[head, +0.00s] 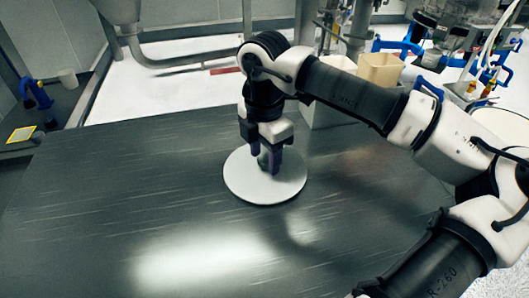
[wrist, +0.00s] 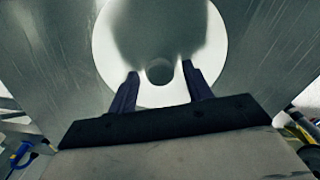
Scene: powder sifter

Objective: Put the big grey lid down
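The big grey lid (head: 265,189) is a pale round disc and appears to lie flat on the dark metal table (head: 110,185). In the wrist view the lid (wrist: 220,45) fills the top middle, with a round grey knob (wrist: 160,71) at its centre. My gripper (head: 264,161) points down over the middle of the lid. In the wrist view its two dark fingers (wrist: 160,70) stand apart on either side of the knob, with a visible gap on each side. My gripper is open. In the head view the fingers partly hide the knob.
Beige containers (head: 380,70) stand beyond the table's far right edge, near blue-handled equipment (head: 398,45). The table left of the lid is clear.

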